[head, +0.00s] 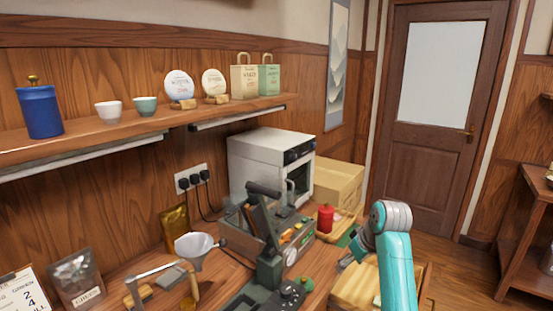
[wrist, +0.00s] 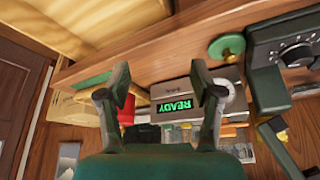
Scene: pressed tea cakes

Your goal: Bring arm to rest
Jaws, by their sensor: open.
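My teal arm (head: 397,265) rises at the lower right of the head view and bends at a grey joint. My gripper (head: 346,262) hangs low to its left, partly hidden by the arm, near the right end of the counter. In the wrist view my gripper (wrist: 160,74) has its two dark fingers spread wide apart, with nothing between them. Beyond the fingers is a box with a green READY display (wrist: 174,106). A red canister (wrist: 127,110) shows behind the left finger, apparently apart from it.
A dark press machine (head: 268,235) stands on the counter, with a white oven (head: 270,160) behind it. The red canister (head: 325,218) and a cardboard box (head: 338,185) are near my gripper. A funnel (head: 195,250) stands left. Open floor (head: 465,270) lies right, before a door (head: 430,120).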

